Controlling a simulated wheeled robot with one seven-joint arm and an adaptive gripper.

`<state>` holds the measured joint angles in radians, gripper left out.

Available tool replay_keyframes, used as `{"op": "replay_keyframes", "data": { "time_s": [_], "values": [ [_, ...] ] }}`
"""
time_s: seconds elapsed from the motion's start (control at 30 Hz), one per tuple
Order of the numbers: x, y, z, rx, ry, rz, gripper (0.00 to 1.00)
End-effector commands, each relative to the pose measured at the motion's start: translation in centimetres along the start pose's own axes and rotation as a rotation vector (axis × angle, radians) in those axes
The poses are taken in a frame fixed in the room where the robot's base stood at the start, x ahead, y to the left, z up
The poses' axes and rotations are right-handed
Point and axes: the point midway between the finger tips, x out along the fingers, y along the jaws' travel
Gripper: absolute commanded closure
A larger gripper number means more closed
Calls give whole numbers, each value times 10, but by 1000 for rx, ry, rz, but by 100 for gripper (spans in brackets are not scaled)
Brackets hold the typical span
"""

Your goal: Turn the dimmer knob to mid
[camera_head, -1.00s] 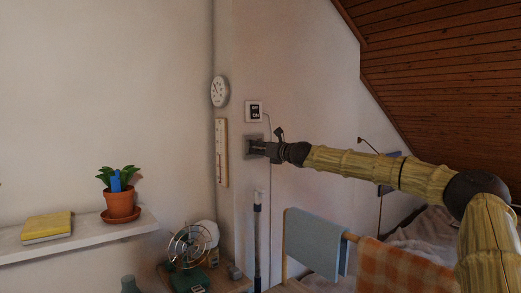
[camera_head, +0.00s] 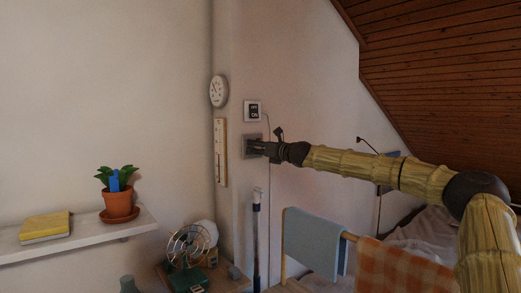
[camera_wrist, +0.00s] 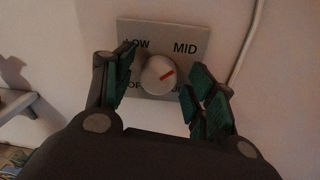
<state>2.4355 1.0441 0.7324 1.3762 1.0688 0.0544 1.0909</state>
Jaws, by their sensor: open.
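The dimmer plate (camera_wrist: 205,32) is grey and fixed to the wall, with LOW at upper left and MID at upper right. OFF at lower left and a label at lower right are partly hidden by my fingers. The round white knob (camera_wrist: 153,68) has a red mark pointing right and somewhat upward, towards the MID side. My gripper (camera_wrist: 164,82) is open, with its green-padded fingers on either side of the knob and gaps visible between. In the head view, my gripper (camera_head: 256,147) is at the plate (camera_head: 247,153), and the knob cannot be made out.
A white ON-labelled switch (camera_head: 252,111) is above the plate, with a cord running down beside it. A thermometer board (camera_head: 220,152) and round dial (camera_head: 218,91) hang to the left. A fan (camera_head: 188,246) stands below. A towel rack (camera_head: 313,240) is below my arm.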

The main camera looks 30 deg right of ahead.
Motion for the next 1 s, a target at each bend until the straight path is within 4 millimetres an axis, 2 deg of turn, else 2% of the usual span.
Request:
{"op": "replay_keyframes", "data": {
  "time_s": [0.17, 0.6, 1.0],
  "values": [
    [-14, -2, 1, 3, -2, 0, 44],
    [-67, -2, 1, 3, -2, 0, 44],
    [-102, -4, 0, 3, -2, -1, 44]
  ]
}}
